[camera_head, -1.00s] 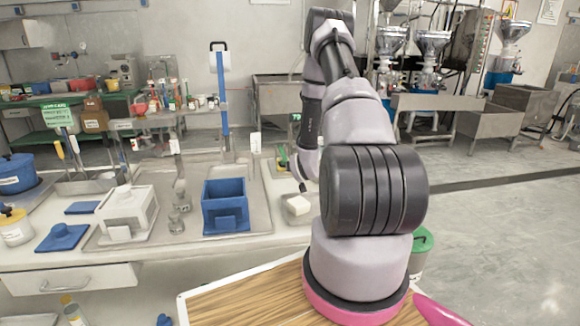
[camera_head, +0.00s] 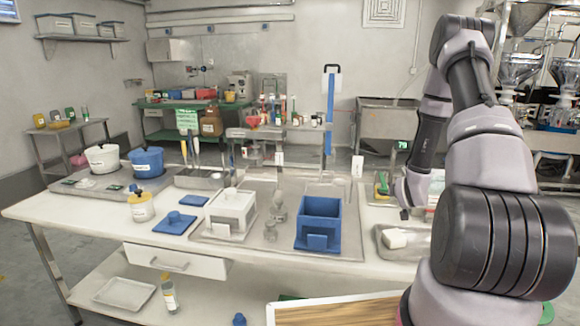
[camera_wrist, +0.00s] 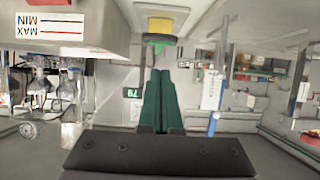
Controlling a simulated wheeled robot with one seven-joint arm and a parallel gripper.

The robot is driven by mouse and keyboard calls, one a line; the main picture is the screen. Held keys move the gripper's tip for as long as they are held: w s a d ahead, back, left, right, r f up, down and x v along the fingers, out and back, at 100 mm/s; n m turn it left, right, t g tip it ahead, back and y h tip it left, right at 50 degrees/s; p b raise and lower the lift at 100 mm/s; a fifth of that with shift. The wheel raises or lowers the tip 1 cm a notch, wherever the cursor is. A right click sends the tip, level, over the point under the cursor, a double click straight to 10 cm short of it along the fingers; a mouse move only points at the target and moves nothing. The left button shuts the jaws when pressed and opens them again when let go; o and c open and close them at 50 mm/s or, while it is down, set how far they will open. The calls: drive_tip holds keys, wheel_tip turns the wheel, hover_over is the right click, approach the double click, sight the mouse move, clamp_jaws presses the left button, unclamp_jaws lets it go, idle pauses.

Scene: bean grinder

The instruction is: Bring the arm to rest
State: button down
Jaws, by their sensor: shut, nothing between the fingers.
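My arm (camera_head: 505,215) stands bent on the right side of the head view, raised and then folding down toward the table. My gripper (camera_head: 404,213) hangs at its end above the right part of the white table (camera_head: 85,213), mostly hidden by the wrist. In the wrist view, the green fingers of my gripper (camera_wrist: 157,75) lie together with nothing between them.
Below the gripper is a metal tray (camera_head: 385,250) with a white block (camera_head: 396,238). A blue open box (camera_head: 320,222) and a white box (camera_head: 231,210) stand to the left. A tall blue post (camera_head: 328,115) rises behind.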

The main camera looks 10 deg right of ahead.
drive_tip(key=s+a+r+g+y, duration=0.1)
drive_tip(key=s+a+r, duration=0.15)
drive_tip(key=r, duration=0.65)
drive_tip(key=s+a+r+m+g, duration=0.15)
drive_tip(key=a+r, duration=0.25)
drive_tip(key=r, duration=0.4)
drive_tip(key=s+a+r+n+y, duration=0.1)
drive_tip(key=s+a+r, duration=0.25)
drive_tip(key=r, duration=0.55)
drive_tip(key=s+a+r+g+y, duration=0.1)
drive_tip(key=s+a+r, duration=0.2)
drive_tip(key=s, duration=0.5)
drive_tip(key=s+a+r+g+y, duration=0.1)
drive_tip(key=s+a+r, duration=0.3)
drive_tip(key=s, duration=0.5)
drive_tip(key=s+a+r+g+y, duration=0.1)
drive_tip(key=s+a+r, duration=0.2)
drive_tip(key=s+a, duration=0.2)
drive_tip(key=s, duration=0.3)
drive_tip(key=shift+s+r+y, duration=0.2)
drive_tip(key=shift+s+y, duration=0.15)
drive_tip(key=shift+y, duration=0.05)
drive_tip(key=shift+m, duration=0.25)
